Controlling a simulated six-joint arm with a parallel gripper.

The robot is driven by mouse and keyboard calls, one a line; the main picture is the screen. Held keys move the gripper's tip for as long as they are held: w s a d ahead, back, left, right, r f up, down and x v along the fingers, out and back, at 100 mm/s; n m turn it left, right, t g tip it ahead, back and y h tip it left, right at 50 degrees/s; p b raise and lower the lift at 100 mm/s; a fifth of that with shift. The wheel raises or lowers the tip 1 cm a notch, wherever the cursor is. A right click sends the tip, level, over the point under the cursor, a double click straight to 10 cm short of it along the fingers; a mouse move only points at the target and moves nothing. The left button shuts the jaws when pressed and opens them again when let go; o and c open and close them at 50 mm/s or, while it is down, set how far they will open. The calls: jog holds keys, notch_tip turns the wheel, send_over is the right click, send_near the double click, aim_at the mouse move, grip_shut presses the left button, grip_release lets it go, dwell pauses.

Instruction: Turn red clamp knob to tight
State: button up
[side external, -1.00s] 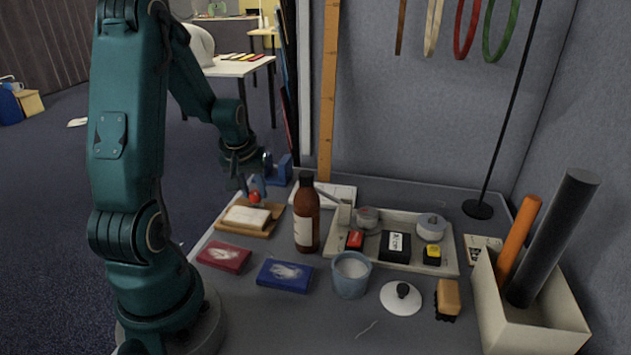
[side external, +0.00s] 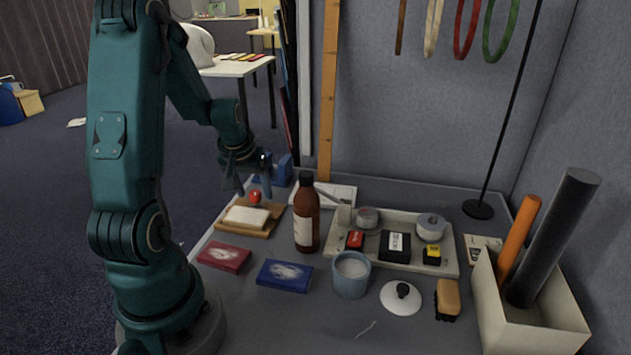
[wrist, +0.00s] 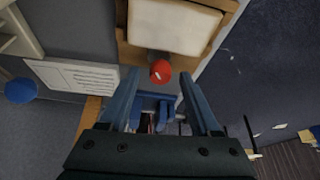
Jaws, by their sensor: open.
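The red clamp knob (side external: 255,196) is a small round ball at the far edge of a wooden board (side external: 262,233) that bears a pale block (side external: 246,217). In the wrist view the knob (wrist: 160,71) sits on a short dark stem beside the wooden frame. My gripper (side external: 253,191) is open above the far end of the board, its fingers pointing down on either side of the knob in the picture. In the wrist view the knob shows between the fingertips (wrist: 159,76), with gaps on both sides. I see no contact. A marking for tight is not legible.
A blue holder (side external: 284,170) stands just behind my gripper. A brown bottle (side external: 306,215) stands to the right of the board. A red box (side external: 224,256) and a blue box (side external: 285,275) lie in front. A tray (side external: 340,252) with small items is further right.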

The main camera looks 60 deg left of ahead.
aim_at(252, 209)
jog(key=shift+v, duration=2.55)
